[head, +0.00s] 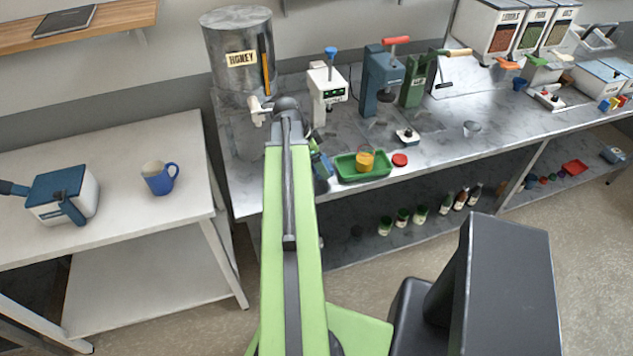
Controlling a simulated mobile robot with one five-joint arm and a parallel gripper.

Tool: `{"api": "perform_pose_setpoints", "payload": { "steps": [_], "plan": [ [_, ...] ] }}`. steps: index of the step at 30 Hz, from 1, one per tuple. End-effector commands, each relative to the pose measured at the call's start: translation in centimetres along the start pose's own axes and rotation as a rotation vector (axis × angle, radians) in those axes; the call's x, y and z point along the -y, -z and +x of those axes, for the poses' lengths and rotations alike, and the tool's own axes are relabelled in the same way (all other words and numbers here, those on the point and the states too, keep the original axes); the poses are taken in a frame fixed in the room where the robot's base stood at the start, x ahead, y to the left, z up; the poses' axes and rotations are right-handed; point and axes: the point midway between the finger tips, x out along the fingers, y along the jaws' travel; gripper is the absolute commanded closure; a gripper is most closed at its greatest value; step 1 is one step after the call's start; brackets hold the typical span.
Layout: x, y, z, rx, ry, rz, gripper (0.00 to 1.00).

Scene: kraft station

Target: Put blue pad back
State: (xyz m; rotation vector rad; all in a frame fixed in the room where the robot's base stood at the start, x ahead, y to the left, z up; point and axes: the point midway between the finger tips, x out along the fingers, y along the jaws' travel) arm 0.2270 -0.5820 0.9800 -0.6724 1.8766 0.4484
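No thing that I can surely name as the blue pad shows in the head view. A small blue and dark piece (321,166) shows just right of my green arm, at the left end of the green tray (343,168). I cannot tell whether it is part of my wrist or a separate thing. My arm reaches up to the metal bench, and its far end is hidden behind the upper link, so my gripper's fingers cannot be made out.
The metal bench (450,128) holds a honey drum (232,85), several presses and bins. The tray holds a yellow cup (365,160); a red disc (399,160) lies beside it. A white table (120,215) at left bears a blue mug (159,180) and a blue-lidded box (62,195).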

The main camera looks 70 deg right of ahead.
Motion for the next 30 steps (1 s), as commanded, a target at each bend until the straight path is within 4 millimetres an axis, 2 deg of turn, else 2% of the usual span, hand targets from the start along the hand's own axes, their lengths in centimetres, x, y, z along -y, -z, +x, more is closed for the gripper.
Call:
{"api": "perform_pose_setpoints", "payload": {
  "steps": [6, 14, 21, 25, 26, 30],
  "plan": [
    [0.3, -0.6, 0.3, 0.0, 0.0, 0.001, 0.53],
    [0.3, -2.1, 4.1, 0.0, 0.0, 0.002, 0.53],
    [0.2, -1.9, 3.7, 0.0, 0.0, 0.002, 0.53],
    [0.2, -2.1, 4.2, 0.0, -0.001, 0.002, 0.53],
    [0.2, -2.0, 4.1, 0.0, -0.001, 0.002, 0.2],
    [0.2, -2.0, 4.0, 0.0, -0.001, 0.002, 0.01]
  ]
}}
